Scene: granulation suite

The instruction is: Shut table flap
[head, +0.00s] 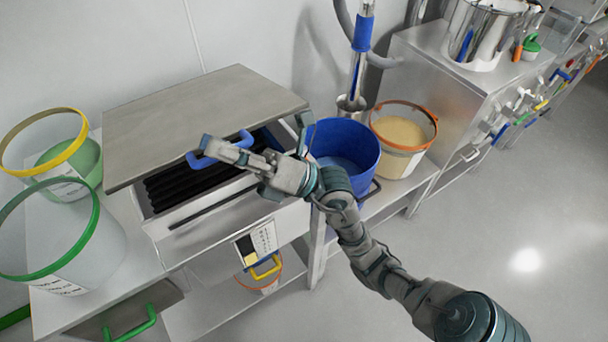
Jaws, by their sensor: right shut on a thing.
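The table flap (190,112) is a grey metal lid, raised and tilted over an open compartment with black ribbed contents (190,186). A blue handle (243,139) sits at the flap's front edge. My right gripper (212,146) reaches in from the lower right and is shut on the blue handle. The gripper's fingers hide part of the handle. My left gripper is not in view.
A blue bucket (345,165) and a bin of beige powder (402,135) stand right of the compartment. Clear tubs with yellow (75,145) and green (94,215) rims stand at left. A steel pot (480,40) sits on the counter behind. The floor at right is clear.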

